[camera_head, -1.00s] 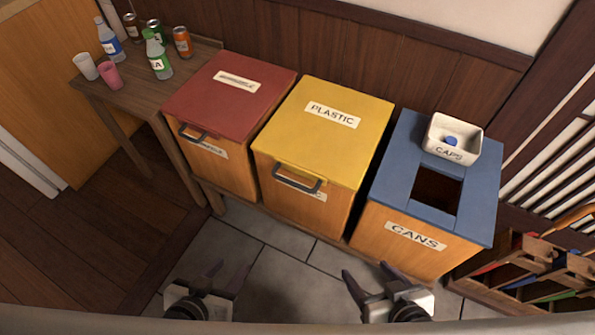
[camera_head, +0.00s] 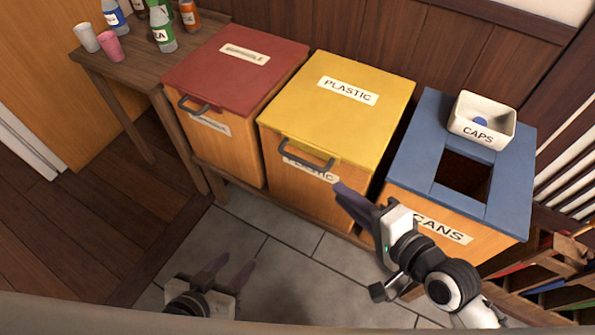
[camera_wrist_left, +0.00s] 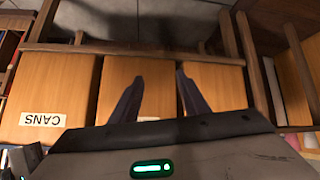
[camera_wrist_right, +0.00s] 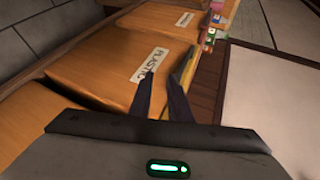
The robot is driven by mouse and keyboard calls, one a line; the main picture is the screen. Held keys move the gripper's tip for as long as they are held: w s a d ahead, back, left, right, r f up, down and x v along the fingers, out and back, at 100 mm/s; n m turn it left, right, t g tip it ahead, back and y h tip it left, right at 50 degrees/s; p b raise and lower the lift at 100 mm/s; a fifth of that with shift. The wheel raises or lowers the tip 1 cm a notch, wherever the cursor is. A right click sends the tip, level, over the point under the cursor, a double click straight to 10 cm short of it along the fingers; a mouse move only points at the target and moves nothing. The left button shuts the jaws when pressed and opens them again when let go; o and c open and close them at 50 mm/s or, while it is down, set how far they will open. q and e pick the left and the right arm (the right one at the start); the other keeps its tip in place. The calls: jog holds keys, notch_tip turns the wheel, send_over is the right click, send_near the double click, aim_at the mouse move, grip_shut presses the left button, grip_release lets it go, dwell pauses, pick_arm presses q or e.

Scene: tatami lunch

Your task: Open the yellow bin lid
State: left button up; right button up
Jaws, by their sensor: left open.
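The yellow lid (camera_head: 345,120) marked PLASTIC lies flat and closed on its wooden bin, between the red and blue bins. Its dark bar handle (camera_head: 307,157) is at the front edge. My right gripper (camera_head: 342,193) is in front of the bin, lower right of the handle and apart from it; its fingers (camera_wrist_right: 163,82) are apart with nothing seen between them. The right wrist view shows the bin's PLASTIC label (camera_wrist_right: 151,65) beyond the fingertips. My left gripper (camera_head: 228,266) is open and empty, low over the floor; the left wrist view shows bin fronts (camera_wrist_left: 137,72).
The red-lidded bin (camera_head: 235,70) stands left, closed. The blue-topped CANS bin (camera_head: 415,150) stands right, with a white CAPS box (camera_head: 482,120) on it. A wooden table (camera_head: 130,75) with bottles and cups is at far left. Tiled floor (camera_head: 290,265) in front is clear.

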aim_at(302, 162)
jog(key=w+a+m+y+b, duration=0.1)
jog(key=w+a, duration=0.1)
jog(key=a, duration=0.1)
jog(key=w+a+m+y+b, duration=0.1)
jog(key=w+a+m+b, duration=0.1)
jog(key=w+a, duration=0.1)
jog(key=w+a+r+m+b, duration=0.1)
jog(key=w+a+m+b, duration=0.1)
jog(key=w+a, duration=0.1)
jog(key=shift+a+y, duration=0.4)
pick_arm(q)
jog(key=f, duration=0.3)
jog(key=shift+s+d, duration=0.1)
jog(key=shift+d, duration=0.25)
pick_arm(e)
jog(key=shift+w+a, duration=0.25)
jog(key=shift+c, duration=0.4)
grip_shut()
